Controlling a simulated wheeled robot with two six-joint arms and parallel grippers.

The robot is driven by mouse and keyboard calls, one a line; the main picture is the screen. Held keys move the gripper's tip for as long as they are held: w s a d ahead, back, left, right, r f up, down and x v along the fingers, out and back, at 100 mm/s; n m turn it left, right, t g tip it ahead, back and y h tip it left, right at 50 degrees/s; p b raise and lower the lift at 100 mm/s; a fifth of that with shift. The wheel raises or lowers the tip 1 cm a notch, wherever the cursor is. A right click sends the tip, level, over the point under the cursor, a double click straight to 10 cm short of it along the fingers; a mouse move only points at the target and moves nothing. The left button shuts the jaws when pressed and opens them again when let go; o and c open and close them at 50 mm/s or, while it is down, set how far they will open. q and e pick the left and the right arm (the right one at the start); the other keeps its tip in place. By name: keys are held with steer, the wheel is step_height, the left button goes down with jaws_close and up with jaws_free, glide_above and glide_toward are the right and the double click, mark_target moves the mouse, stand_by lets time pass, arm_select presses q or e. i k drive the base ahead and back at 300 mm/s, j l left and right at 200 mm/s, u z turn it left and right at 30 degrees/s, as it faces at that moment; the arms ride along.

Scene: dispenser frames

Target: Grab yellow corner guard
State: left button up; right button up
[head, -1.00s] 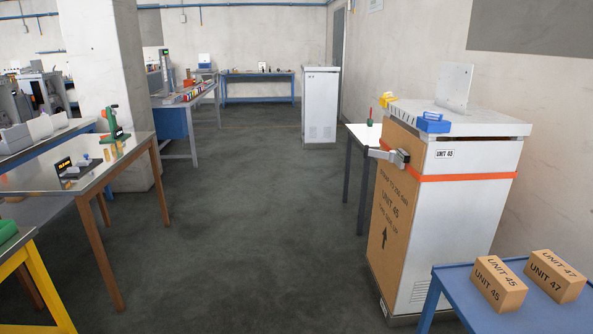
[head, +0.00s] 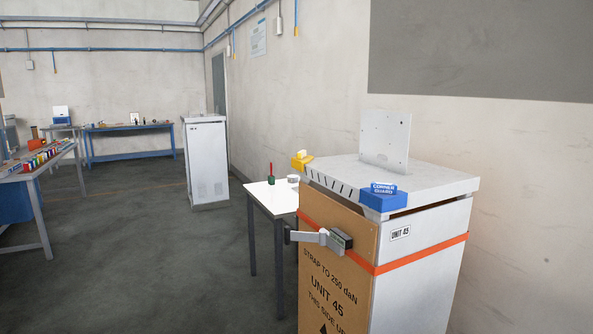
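A blue corner guard (head: 383,199) with white lettering sits on the near corner of the same top. Neither of my grippers is in view.
An orange strap (head: 425,254) with a metal buckle (head: 338,241) sticking out to the left runs around the cabinet. An upright metal plate (head: 386,140) stands on top. A small white table (head: 272,198) stands behind at left. The floor left of it is clear.

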mark_target(298, 162)
steer(key=i+j+z, duration=0.15)
steer(key=i+j, duration=0.25)
steer(key=i, duration=0.15)
steer(key=i+j+z, duration=0.2)
steer(key=i+j, duration=0.25)
steer(key=i, duration=0.1)
